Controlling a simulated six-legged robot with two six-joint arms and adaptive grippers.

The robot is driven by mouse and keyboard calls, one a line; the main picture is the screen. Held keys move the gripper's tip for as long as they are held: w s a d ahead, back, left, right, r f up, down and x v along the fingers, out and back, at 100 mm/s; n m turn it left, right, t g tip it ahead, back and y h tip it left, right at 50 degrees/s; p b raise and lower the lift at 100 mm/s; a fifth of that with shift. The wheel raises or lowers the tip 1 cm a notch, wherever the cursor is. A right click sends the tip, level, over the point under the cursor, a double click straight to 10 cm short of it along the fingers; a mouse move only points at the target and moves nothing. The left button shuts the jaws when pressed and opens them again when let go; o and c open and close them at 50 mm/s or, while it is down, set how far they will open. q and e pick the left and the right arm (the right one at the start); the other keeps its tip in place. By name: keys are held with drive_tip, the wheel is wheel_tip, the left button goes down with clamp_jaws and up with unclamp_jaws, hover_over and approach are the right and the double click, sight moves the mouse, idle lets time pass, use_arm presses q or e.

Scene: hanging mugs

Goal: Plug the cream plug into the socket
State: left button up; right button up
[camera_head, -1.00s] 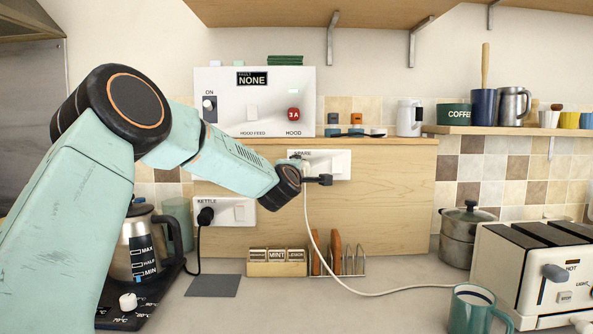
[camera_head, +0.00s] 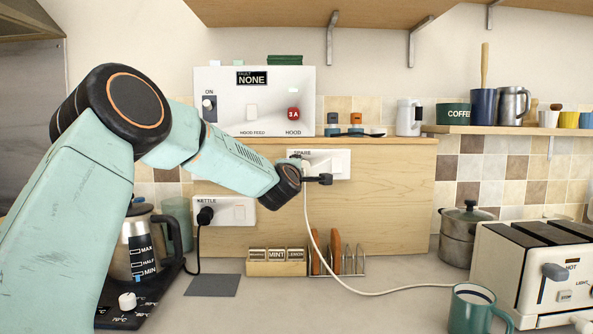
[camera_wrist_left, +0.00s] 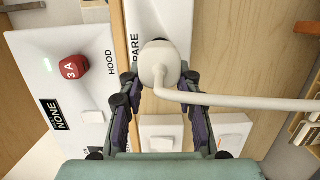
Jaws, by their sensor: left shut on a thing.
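The cream plug (camera_wrist_left: 158,63) is between the fingers of my left gripper (camera_wrist_left: 160,84), which is shut on it. Its cream cord (camera_head: 312,235) hangs from the gripper and runs right across the counter. In the head view the plug is mostly hidden by the gripper at the SPARE socket plate (camera_head: 340,164). In the wrist view the plug is over the white socket plate (camera_wrist_left: 178,16), near the printed word SPARE. I cannot tell whether its pins are in the socket. My right gripper is not in view.
A switch panel (camera_head: 272,85) is above left, and the KETTLE socket (camera_head: 238,211) with a black plug is below left. A kettle (camera_head: 133,250) stands beside my left arm. A spice rack (camera_head: 277,262), toaster (camera_head: 540,270) and teal mug (camera_head: 474,312) stand on the counter.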

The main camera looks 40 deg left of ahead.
use_arm(q)
drive_tip(key=shift+a+x, duration=0.3)
drive_tip(key=shift+x, duration=1.4)
idle(0.6)
drive_tip(key=o, duration=1.2)
drive_tip(key=shift+s, duration=0.15)
drive_tip(key=shift+s, duration=0.1)
drive_tip(key=v, duration=1.2)
drive_tip(key=shift+c, duration=0.4)
